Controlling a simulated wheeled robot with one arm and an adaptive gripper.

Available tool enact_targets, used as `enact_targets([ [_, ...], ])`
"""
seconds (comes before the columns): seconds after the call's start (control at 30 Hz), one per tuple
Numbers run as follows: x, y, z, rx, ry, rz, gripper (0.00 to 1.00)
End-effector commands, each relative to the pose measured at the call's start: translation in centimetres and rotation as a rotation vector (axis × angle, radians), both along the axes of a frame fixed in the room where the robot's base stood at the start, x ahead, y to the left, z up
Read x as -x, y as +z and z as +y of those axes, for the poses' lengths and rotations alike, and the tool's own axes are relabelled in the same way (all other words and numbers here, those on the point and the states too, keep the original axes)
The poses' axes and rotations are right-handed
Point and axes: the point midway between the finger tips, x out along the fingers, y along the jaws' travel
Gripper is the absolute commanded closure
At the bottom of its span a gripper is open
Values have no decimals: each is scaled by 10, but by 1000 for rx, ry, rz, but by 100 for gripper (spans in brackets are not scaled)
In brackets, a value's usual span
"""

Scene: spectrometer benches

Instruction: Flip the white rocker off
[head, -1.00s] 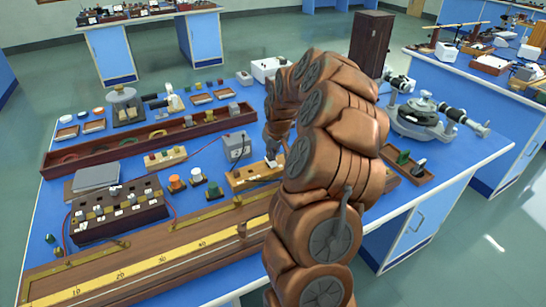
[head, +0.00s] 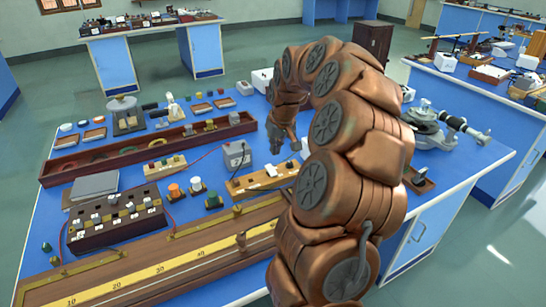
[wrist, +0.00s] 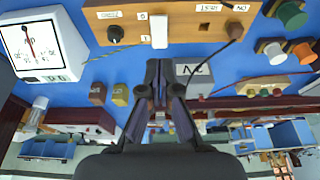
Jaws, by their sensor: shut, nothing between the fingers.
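The white rocker (wrist: 159,31) stands on a wooden board (wrist: 205,22), between a black knob (wrist: 115,34) and a small brown socket. Marks like 0 and 1 are beside it. Which end of the rocker is pressed in is hard to tell. My gripper (wrist: 161,72) is shut and empty, just below the board's edge in the wrist view and apart from the rocker. In the head view my gripper (head: 285,148) hangs above the blue bench behind the wooden board (head: 260,181), partly framed by my arm.
A white dial meter (wrist: 40,45) stands left of the board in the wrist view. A grey box (head: 236,154) with wires is close behind the board. Green and orange terminals (head: 174,191) stand to its left. A long wooden rail with a yellow scale (head: 160,264) lies in front.

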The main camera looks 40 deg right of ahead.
Motion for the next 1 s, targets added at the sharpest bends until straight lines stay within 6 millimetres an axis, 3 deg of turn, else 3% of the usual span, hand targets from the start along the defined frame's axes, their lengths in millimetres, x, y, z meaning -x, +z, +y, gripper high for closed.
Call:
enact_targets([
  [0.2,15,29,4,1,-2,-4,100],
  [0.4,23,44,6,0,-2,-3,100],
  [1.0,25,46,7,-1,-1,0,100],
])
